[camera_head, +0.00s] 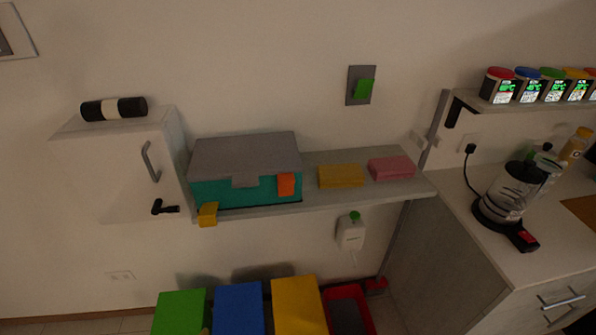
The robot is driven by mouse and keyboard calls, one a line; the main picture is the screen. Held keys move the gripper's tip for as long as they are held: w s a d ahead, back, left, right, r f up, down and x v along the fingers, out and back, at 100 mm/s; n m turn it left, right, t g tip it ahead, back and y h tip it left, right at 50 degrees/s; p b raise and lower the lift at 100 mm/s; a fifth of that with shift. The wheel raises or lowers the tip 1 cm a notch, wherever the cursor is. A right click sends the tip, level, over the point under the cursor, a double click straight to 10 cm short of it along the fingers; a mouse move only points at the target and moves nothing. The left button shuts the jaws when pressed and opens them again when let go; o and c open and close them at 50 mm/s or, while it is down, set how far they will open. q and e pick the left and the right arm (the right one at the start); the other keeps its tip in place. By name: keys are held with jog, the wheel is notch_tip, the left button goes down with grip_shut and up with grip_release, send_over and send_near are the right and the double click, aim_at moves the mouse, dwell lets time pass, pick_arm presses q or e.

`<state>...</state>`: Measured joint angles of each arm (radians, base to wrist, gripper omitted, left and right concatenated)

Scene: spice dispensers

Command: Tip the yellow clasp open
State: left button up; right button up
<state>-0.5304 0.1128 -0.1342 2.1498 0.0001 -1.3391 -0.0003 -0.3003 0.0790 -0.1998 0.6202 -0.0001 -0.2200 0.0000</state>
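A teal box (232,191) with a grey lid (245,154) stands on the wall shelf, and its lid is down. The yellow clasp (208,214) is at the box's lower front left corner, by the shelf's front edge. It sits lower than the orange clasp (286,185), which lies against the right part of the box front. I cannot tell whether the yellow clasp hooks onto the lid. Neither of my grippers is in view.
A yellow block (341,176) and a pink block (391,168) lie right of the box on the shelf (410,187). A white cabinet (115,175) with a grey handle adjoins at left. Coloured bins (239,309) stand below. A kettle (511,193) stands on the right counter.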

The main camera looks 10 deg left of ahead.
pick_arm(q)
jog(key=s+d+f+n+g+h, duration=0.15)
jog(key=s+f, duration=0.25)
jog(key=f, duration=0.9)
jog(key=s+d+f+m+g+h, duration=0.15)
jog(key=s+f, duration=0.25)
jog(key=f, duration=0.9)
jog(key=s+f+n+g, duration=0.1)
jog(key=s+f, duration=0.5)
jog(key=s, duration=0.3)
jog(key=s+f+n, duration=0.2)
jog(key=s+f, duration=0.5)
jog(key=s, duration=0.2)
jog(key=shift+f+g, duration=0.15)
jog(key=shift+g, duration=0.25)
